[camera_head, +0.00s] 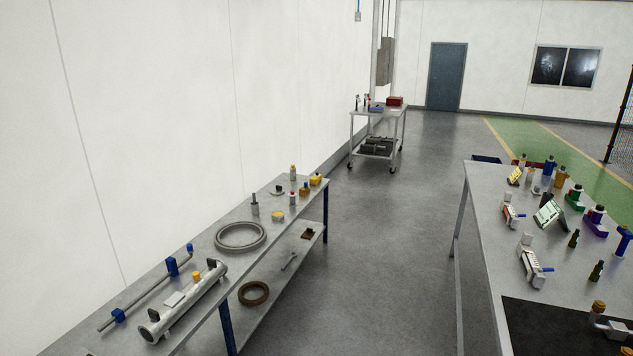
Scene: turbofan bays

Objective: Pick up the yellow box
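A small yellow box-like item (316,181) sits at the far end of the left workbench (208,220), close to its far right corner. It is small in the picture, so its details are hard to tell. A brownish-yellow piece (304,188) stands just left of it. A yellow upright panel (515,176) stands on the right table. Neither of my grippers shows in the head view.
The left workbench also holds a grey ring (240,236), a metal cylinder (182,303) and small bottles. The right table (487,225) carries many parts and a black mat (560,327). Open floor (385,260) lies between them. A cart (378,126) stands beyond.

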